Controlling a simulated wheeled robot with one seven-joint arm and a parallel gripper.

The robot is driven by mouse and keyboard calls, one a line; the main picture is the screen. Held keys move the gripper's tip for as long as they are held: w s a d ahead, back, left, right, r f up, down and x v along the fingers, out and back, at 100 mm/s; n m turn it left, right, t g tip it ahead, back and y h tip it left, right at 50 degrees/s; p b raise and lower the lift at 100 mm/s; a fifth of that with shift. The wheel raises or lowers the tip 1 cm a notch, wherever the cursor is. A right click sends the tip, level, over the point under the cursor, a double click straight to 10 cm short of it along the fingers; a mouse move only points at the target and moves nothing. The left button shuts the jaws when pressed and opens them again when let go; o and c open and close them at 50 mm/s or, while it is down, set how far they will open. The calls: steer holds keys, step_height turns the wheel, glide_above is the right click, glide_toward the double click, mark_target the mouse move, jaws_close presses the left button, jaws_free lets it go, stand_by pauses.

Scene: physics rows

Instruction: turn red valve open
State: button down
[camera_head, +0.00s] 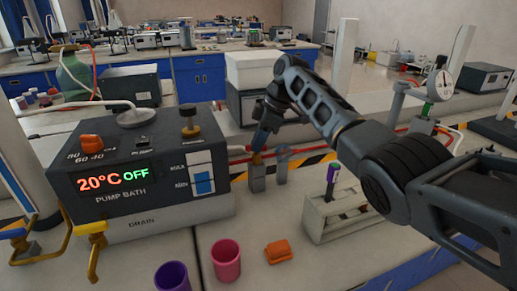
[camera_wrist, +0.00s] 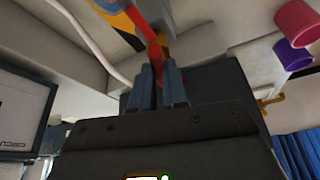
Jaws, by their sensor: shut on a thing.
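My gripper (camera_head: 260,140) reaches down right of the pump bath, over a brass-coloured valve (camera_head: 256,158) on a short grey post. In the wrist view my gripper's two blue-grey fingers (camera_wrist: 159,82) are closed around a red valve handle (camera_wrist: 154,48). The handle's end shows between the fingertips, and a yellow-brown valve body is beside it. In the head view the fingers hide most of the red handle. I cannot tell the valve's exact turn angle.
The pump bath (camera_head: 145,160) reads 20°C OFF. A second post with a grey wheel (camera_head: 282,153) stands close right of the valve. A rack (camera_head: 340,215), orange block (camera_head: 278,251), pink cup (camera_head: 226,260) and purple cup (camera_head: 172,276) occupy the front. A gauge (camera_head: 440,85) stands right.

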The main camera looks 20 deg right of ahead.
steer(key=shift+w+n+g+b, duration=0.1)
steer(key=shift+n+g+b, duration=0.6)
steer(key=shift+n+b, duration=1)
steer(key=c, duration=1.1)
jaws_free()
steer(key=shift+c, duration=0.2)
steer(key=v, duration=0.7)
steer(key=shift+r+b, duration=0.35)
steer(key=shift+b, duration=0.05)
steer(key=shift+d, duration=0.15)
